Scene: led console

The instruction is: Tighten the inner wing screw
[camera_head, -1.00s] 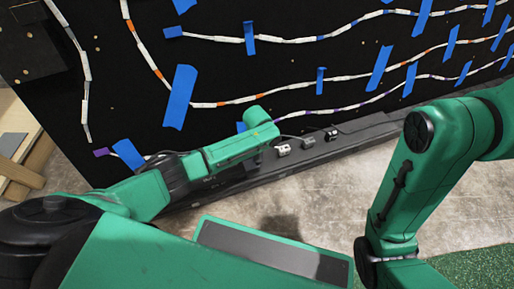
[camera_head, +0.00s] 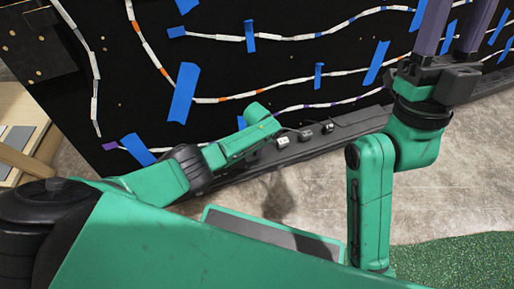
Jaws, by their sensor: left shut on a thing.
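My left arm reaches in from the left, and its green wrist end stands over the dark ledge (camera_head: 225,176) at the foot of the black board. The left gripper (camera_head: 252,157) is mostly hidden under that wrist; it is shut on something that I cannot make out. I cannot pick out the inner wing screw. Small grey fittings (camera_head: 283,141) sit on the ledge just right of the left wrist. My right gripper (camera_head: 458,22) points up at the upper right, its two purple fingers apart and their tips cut off by the top edge.
The black board (camera_head: 225,65) carries wavy LED strips held by blue tape (camera_head: 183,92). Bare concrete floor (camera_head: 455,180) lies in front of the ledge, with a green mat (camera_head: 455,262) at lower right. Pale wooden parts (camera_head: 20,140) stand at the left.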

